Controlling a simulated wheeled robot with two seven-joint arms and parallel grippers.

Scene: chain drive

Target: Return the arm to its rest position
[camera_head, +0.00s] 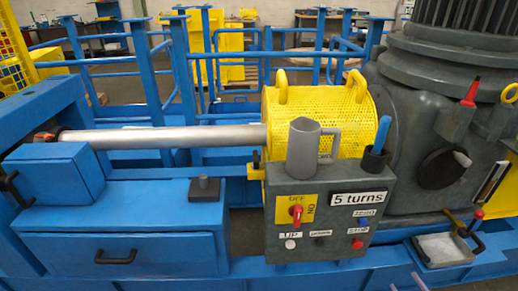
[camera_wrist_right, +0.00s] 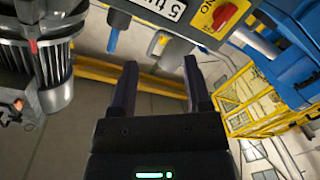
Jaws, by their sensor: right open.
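My right gripper (camera_head: 406,284) shows only as two small pinkish fingertips at the bottom edge of the head view, in front of the blue frame and below the control box. In the right wrist view the right gripper (camera_wrist_right: 160,63) has its two dark fingers wide apart with nothing between them. The grey control box (camera_head: 335,215), with a red switch, several buttons and a "5 turns" label, stands apart from the fingers. My left gripper is in neither view.
A grey jug (camera_head: 303,147) and a blue-handled tool in a dark holder (camera_head: 376,158) are at the control box's top. Right of it are a large grey motor housing (camera_head: 415,125) and a small pale tray (camera_head: 443,250). Blue drawers (camera_head: 150,240) fill the left.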

